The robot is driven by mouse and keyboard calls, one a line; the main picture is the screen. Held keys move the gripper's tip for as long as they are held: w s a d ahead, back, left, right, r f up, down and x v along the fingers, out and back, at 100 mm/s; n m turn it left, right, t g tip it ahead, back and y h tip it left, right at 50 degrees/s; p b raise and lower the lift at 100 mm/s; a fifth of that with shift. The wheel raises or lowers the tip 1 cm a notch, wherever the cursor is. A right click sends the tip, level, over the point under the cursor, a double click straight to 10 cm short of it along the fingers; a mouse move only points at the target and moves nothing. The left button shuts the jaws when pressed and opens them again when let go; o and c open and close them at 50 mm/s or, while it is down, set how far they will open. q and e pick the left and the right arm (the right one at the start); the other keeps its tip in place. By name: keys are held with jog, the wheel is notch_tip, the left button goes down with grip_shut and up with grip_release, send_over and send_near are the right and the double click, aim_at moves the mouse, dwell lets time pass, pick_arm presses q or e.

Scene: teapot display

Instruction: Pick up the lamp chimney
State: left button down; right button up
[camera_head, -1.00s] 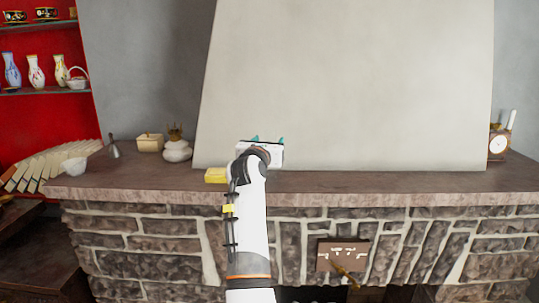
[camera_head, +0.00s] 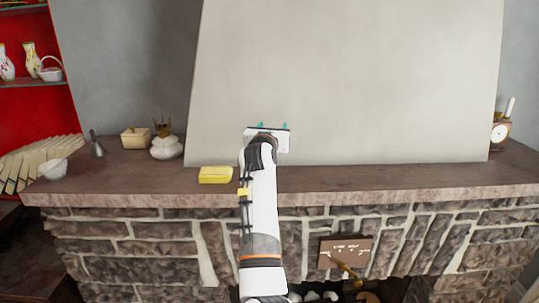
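I cannot make out a lamp chimney in the head view; the area behind my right arm is hidden. A white rounded base with a brown pronged top (camera_head: 166,148), resembling an oil lamp base, stands on the stone mantel (camera_head: 400,178) at the left. My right gripper (camera_head: 273,126) is above the mantel, in front of the pale chimney breast, to the right of that base. My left gripper is out of view.
On the mantel are a yellow block (camera_head: 215,175), a cream box (camera_head: 135,138), a dark bell-shaped item (camera_head: 97,145), a white bowl (camera_head: 53,169) and a clock (camera_head: 500,132). A sign (camera_head: 345,251) hangs below.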

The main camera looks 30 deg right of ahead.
jog(key=shift+s+a+r, duration=0.1)
jog(key=shift+s+r, duration=0.05)
jog(key=shift+s, duration=0.1)
jog(key=shift+c, duration=1.4)
jog(key=shift+w+a, duration=0.1)
jog(key=shift+c, duration=1.4)
jog(key=shift+w, duration=0.2)
jog(key=c, duration=0.3)
jog(key=shift+w+f, duration=0.1)
jog(key=shift+f, duration=0.15)
grip_shut()
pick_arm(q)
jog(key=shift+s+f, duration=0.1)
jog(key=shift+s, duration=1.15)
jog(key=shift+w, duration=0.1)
